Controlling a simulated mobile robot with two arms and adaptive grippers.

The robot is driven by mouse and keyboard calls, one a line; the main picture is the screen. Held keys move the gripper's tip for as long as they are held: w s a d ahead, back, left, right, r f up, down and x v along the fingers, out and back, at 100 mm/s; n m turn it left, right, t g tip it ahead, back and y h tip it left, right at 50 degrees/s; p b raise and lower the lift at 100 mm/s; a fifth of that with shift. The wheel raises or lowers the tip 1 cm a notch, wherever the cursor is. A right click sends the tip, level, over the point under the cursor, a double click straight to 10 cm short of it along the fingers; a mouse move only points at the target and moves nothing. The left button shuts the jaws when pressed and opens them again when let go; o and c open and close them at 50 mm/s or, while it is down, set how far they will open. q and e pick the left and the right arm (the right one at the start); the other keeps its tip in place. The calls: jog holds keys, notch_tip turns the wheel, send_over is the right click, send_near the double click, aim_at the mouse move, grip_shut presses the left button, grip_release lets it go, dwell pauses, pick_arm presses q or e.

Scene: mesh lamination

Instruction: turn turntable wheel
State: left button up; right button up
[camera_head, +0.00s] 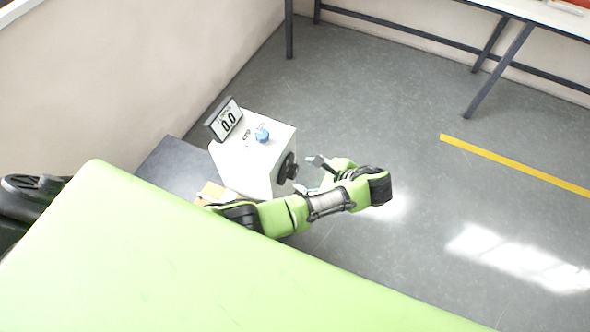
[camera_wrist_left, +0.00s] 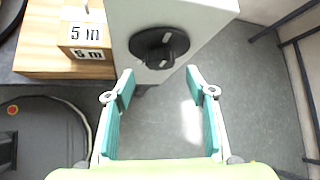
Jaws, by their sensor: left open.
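The wheel (camera_head: 288,168) is a round black knob on the side face of a white box (camera_head: 243,167). In the left wrist view the wheel (camera_wrist_left: 158,47) shows a raised grip bar with white marks. My left gripper (camera_head: 309,174) is open and empty, to the right of the wheel in the head view. In the left wrist view the two teal-padded fingers (camera_wrist_left: 159,82) point toward the wheel, which lies ahead between their tips. A gap shows between fingers and wheel. My right gripper is not seen.
On the box are a display (camera_head: 226,119) reading 0.0 and a blue knob (camera_head: 262,134). A wooden block (camera_wrist_left: 85,32) marked "5 m" stands beside the box. The box sits by a dark table surface (camera_head: 168,166). Grey floor (camera_head: 420,230) is open to the right.

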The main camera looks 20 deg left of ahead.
aim_at(296, 172)
pick_arm(q)
jog(key=x, duration=0.7)
jog(key=c, duration=1.1)
